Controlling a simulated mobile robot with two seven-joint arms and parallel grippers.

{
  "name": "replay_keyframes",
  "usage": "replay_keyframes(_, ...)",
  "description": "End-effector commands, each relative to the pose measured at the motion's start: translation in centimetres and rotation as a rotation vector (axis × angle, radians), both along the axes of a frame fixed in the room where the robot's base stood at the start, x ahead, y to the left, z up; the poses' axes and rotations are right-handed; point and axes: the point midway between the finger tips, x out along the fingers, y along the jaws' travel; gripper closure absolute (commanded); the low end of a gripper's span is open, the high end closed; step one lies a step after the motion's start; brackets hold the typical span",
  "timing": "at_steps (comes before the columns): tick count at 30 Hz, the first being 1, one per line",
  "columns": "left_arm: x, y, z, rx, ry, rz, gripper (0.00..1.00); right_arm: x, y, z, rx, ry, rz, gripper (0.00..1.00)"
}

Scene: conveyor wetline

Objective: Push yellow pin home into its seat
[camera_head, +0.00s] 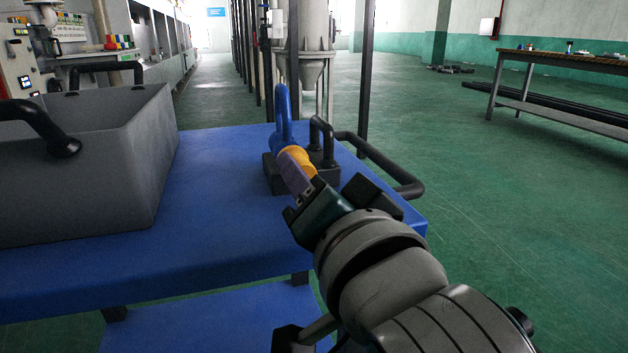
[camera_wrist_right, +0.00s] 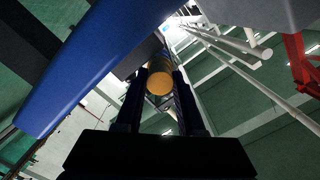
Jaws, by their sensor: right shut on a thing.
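The yellow pin (camera_head: 298,157) is at the dark block (camera_head: 273,176) on the blue table, partly covered by my right gripper (camera_head: 298,175). The right gripper comes in from the lower right and is shut on the yellow pin. In the right wrist view the pin's round yellow end (camera_wrist_right: 159,83) shows between the two dark fingers of the right gripper (camera_wrist_right: 159,90). The seat and the pin's far end are hidden, so I cannot tell how deep the pin sits. My left gripper is not in view.
A blue upright loop (camera_head: 283,105) and a black loop handle (camera_head: 321,135) rise just beyond the pin. The table's black rail (camera_head: 385,165) curves around at the right. A grey bin (camera_head: 90,165) stands at the left. The blue table top (camera_head: 215,210) between is clear.

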Motion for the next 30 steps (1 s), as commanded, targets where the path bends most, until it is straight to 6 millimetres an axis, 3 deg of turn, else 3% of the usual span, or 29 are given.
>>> replay_keyframes(24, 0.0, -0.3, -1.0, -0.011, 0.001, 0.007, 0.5, 1.9, 0.6, 0.0, 0.0, -0.001, 0.0, 1.0)
replay_keyframes(25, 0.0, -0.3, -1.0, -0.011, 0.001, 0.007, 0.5, 1.9, 0.6, 0.0, 0.0, -0.001, 0.0, 0.6)
replay_keyframes(30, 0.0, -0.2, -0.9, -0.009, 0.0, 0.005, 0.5, 1.8, 0.6, 0.0, 0.0, -0.001, 0.001, 0.41)
